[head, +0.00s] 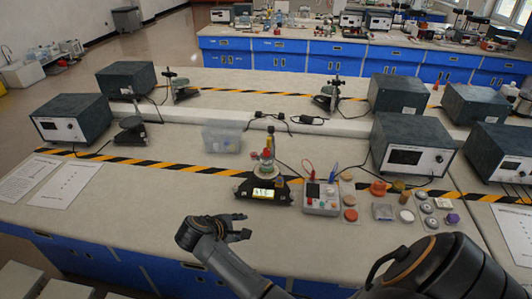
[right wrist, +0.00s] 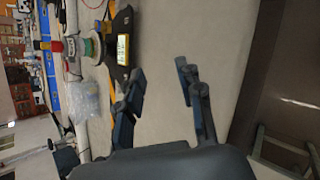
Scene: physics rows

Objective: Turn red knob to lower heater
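A small red part (head: 267,153), probably the red knob, sits high on an upright apparatus at the middle of the bench. It also shows in the right wrist view (right wrist: 57,46), beside a green part. Below it is a black device with a lit yellow display (head: 264,193); its display faces me and also shows in the right wrist view (right wrist: 122,48). My right gripper (head: 248,228) is over the front of the bench, in front of and left of this device, apart from it. Its two fingers (right wrist: 160,72) are spread with nothing between them. My left gripper is not in view.
A control box (head: 322,198) with leads stands just right of the device, with several small dishes beyond it. Grey instrument boxes (head: 72,118) flank the bench. The front left bench top is clear except for paper sheets (head: 70,183).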

